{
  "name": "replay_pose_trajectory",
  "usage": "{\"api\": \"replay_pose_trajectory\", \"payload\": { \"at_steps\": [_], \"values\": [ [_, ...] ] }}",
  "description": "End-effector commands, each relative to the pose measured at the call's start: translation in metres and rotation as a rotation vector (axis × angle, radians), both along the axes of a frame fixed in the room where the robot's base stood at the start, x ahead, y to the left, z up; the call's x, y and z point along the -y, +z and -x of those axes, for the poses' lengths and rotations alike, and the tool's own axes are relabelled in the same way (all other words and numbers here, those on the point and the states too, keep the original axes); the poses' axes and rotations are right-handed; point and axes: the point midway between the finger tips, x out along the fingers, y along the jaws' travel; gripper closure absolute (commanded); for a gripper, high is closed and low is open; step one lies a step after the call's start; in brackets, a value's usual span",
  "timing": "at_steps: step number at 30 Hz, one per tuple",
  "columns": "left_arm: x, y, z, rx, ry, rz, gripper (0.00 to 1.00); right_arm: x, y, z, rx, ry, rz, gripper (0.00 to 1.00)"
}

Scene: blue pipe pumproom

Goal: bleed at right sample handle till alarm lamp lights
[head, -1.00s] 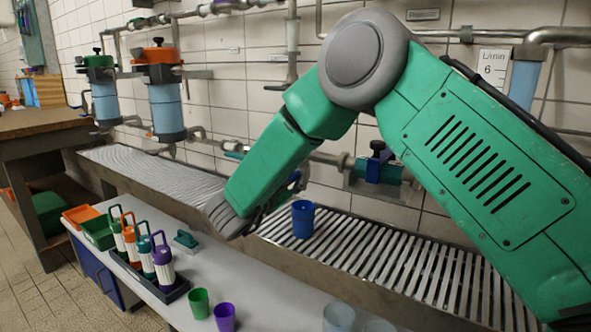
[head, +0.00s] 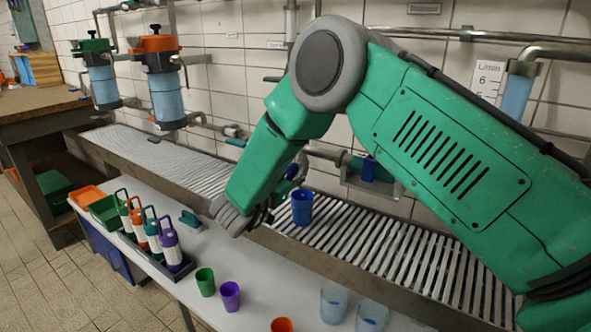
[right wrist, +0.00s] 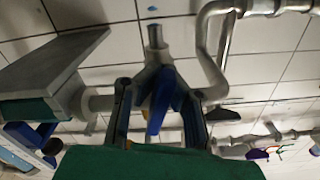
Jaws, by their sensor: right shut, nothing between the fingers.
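My right gripper (head: 272,203) reaches down over the slatted grating, beside the blue cup (head: 302,208), its fingers mostly hidden behind my green forearm. It is shut with nothing held. In the right wrist view, a blue lever handle (right wrist: 160,98) on a grey valve shows between my dark finger links; whether they touch it is unclear. In the head view a small blue part (head: 292,171) shows just above the gripper, probably this handle. The cup stands upright on the grating; its inside is hard to see. No alarm lamp can be made out. My left gripper is out of view.
A rack (head: 155,257) of several colored-handled bottles stands on the bench, with a green cup (head: 205,281), a purple cup (head: 229,296) and clear beakers (head: 334,303). Filter housings (head: 163,85) hang at the left wall. My right arm blocks much of the pipework.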

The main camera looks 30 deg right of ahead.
Motion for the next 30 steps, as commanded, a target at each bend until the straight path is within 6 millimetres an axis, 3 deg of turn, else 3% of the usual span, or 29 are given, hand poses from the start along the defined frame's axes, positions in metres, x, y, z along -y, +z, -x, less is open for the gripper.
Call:
{"api": "replay_pose_trajectory", "payload": {
  "at_steps": [5,8,20,30],
  "values": [
    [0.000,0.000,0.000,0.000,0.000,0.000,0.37,0.000,-0.001,0.000,0.000,0.001,-0.001,1.00],
    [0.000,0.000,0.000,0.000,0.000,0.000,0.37,0.000,-0.001,0.000,0.001,0.001,-0.001,0.70],
    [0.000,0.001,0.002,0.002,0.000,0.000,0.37,-0.005,0.000,0.002,0.001,0.002,0.000,0.70],
    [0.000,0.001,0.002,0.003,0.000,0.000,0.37,-0.065,-0.001,0.025,0.000,0.005,0.000,0.70]
  ]
}}
